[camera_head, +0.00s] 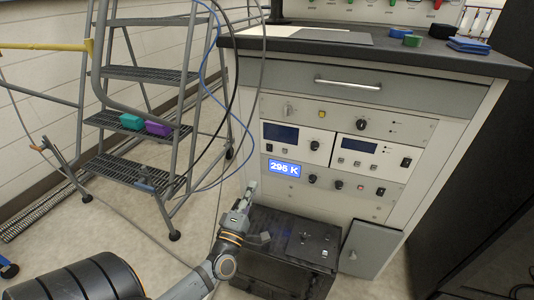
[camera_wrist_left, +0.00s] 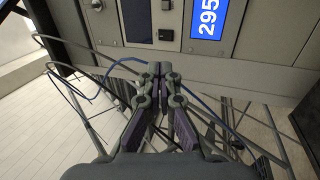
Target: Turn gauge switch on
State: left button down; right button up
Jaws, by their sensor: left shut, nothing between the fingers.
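The cabinet's front carries instrument panels, and I cannot tell which control is the gauge switch. A small black switch (camera_wrist_left: 166,35) lies below the left instrument's dark screen (camera_head: 280,132). The lit blue display (camera_head: 284,168) reads 295 K; it also shows in the left wrist view (camera_wrist_left: 208,18). My left gripper (camera_head: 250,188) is shut and empty, below the display and apart from the panel. My right gripper is out of view.
A black box-like unit (camera_head: 290,236) stands on the floor below my left gripper. A grey step ladder (camera_head: 140,110) with teal and purple blocks stands at left. Blue and black cables hang between it and the cabinet. The dark countertop (camera_head: 450,57) holds small items.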

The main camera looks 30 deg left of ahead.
pick_arm(q)
send_near(270, 144)
jog(key=x, duration=0.4)
jog(key=shift+w+a+r, duration=0.1)
jog(key=shift+w, duration=0.15)
jog(key=shift+w+a+r, duration=0.15)
jog(key=shift+w, duration=0.35)
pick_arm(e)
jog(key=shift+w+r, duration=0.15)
pick_arm(q)
jog(key=shift+r, duration=0.1)
